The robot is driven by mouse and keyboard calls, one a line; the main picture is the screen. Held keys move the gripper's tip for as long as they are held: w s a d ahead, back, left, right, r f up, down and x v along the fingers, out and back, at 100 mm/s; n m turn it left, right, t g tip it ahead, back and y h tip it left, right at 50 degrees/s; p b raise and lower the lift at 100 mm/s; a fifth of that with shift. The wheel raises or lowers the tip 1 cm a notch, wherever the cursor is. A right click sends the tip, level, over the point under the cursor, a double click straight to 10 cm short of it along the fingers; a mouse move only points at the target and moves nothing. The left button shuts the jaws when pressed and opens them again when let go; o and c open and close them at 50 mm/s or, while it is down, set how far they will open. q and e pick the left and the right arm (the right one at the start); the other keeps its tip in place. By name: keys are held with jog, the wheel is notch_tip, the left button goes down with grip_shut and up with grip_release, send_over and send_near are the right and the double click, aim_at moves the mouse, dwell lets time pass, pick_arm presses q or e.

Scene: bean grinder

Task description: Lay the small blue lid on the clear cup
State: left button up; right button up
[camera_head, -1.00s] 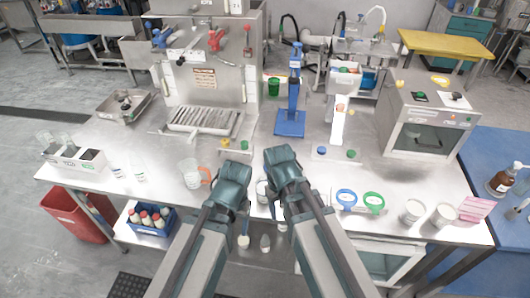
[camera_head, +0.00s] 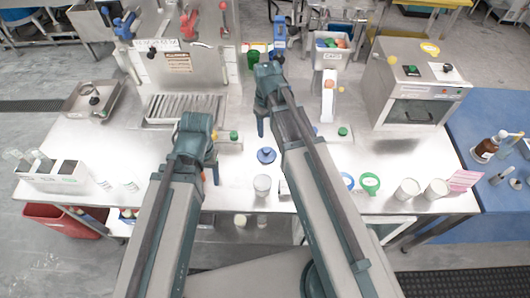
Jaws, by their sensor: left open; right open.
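The small blue lid (camera_head: 266,156) lies on the steel table near the middle, with a raised centre. The cup (camera_head: 262,185), pale and apparently clear, stands upright just in front of the lid, close to the table's front edge; no lid shows on it. My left gripper (camera_head: 214,172) is left of the lid and cup, pointing down, open and apparently empty. My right gripper (camera_head: 261,127) is beyond the lid, over the back part of the table, open and apparently empty. Its fingers are partly hidden by its own arm.
A green ring (camera_head: 369,184) and a blue ring (camera_head: 348,181) lie right of my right arm. Two pale cups (camera_head: 407,190) stand at the front right. A green knob (camera_head: 342,131) and a boxy oven (camera_head: 416,85) are farther back. A coffee machine (camera_head: 178,62) stands back left.

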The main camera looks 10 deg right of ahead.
pick_arm(q)
notch_tip(320, 180, down, 8)
jog(key=b, duration=0.7)
jog(key=shift+b, duration=0.3)
pick_arm(e)
send_over(267, 150)
notch_tip(267, 150, down, 8)
jog(key=shift+a+f, duration=0.1)
pick_arm(q)
jog(key=shift+f, duration=0.1)
notch_tip(267, 150, down, 5)
jog(key=b, duration=0.5)
jog(key=shift+f, duration=0.15)
pick_arm(e)
notch_tip(267, 150, down, 5)
jog(key=shift+f, duration=0.15)
grip_shut()
